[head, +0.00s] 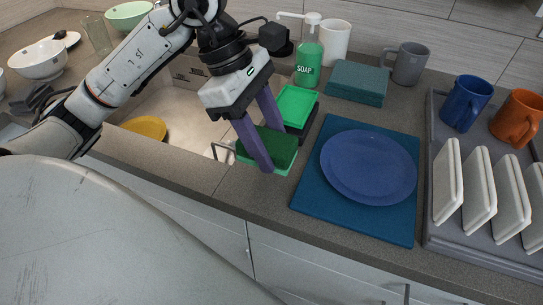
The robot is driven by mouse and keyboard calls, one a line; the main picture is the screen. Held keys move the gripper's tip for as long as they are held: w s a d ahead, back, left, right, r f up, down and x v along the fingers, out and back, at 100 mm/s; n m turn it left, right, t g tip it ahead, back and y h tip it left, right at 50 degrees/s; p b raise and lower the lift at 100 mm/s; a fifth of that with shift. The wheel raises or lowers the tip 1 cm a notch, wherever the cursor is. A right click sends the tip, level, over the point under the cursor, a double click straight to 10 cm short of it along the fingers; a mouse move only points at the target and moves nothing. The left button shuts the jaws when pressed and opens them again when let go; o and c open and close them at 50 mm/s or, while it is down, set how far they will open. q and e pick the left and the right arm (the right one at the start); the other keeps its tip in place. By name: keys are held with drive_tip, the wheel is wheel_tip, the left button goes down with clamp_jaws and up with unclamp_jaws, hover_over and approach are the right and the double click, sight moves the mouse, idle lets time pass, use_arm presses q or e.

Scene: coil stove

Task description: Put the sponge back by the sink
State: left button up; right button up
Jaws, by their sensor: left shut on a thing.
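My left gripper (274,150) reaches down from the upper left, its purple fingers shut on the sponge (284,146). The sponge has a dark green top and a lighter green underside. It is at the front right edge of the sink (196,133), and the near finger hides part of it. Whether it touches anything below cannot be told. A bright green, flat rectangular piece with a dark base (298,104) is on the counter just behind it. My right gripper is not in view.
A yellow plate (143,128) is in the sink. The soap bottle (308,62), a teal block (358,82) and a grey mug (409,64) stand behind. A blue plate (368,168) on a blue mat (318,193) and a grey dish rack (436,218) take up the right.

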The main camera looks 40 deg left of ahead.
use_arm(q)
drive_tip(key=shift+f, duration=2)
drive_tip(key=shift+f+b, duration=0.2)
drive_tip(key=shift+b, duration=0.1)
drive_tip(key=o, duration=0.9)
drive_tip(key=shift+o, duration=0.2)
drive_tip(key=p+v, duration=0.1)
drive_tip(key=v, duration=1.1)
drive_tip(key=shift+w+r, duration=0.1)
drive_tip(key=shift+r, duration=0.1)
